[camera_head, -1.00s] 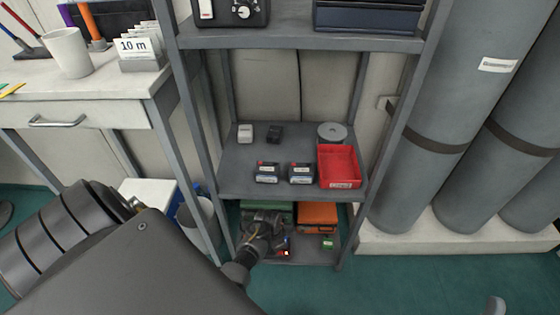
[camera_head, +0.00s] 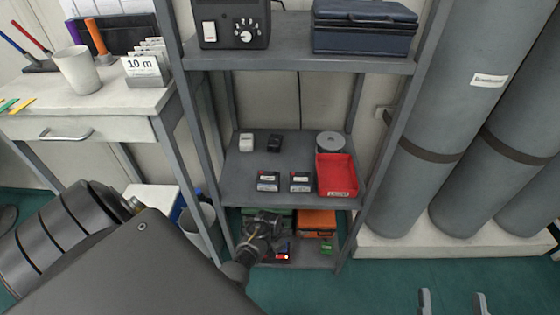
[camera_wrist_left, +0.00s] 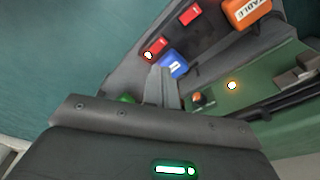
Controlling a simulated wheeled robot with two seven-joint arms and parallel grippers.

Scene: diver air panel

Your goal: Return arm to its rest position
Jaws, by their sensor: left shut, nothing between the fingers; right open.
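My left arm reaches from the left of the head view down to the bottom shelf, where my left gripper (camera_head: 264,225) is partly lost among dark items. In the left wrist view my left gripper (camera_wrist_left: 161,86) is shut and empty, close to a blue block (camera_wrist_left: 173,64) on the shelf; I cannot tell whether they touch. My right gripper (camera_head: 453,302) is open and empty at the bottom right of the head view, over the green floor. Only its two fingers show.
The grey shelf rack (camera_head: 295,62) surrounds my left gripper with its posts and middle shelf. That shelf holds a red bin (camera_head: 337,175) and small boxes. An orange case (camera_head: 317,221) is on the bottom shelf. Grey cylinders (camera_head: 430,110) stand right; the floor before them is clear.

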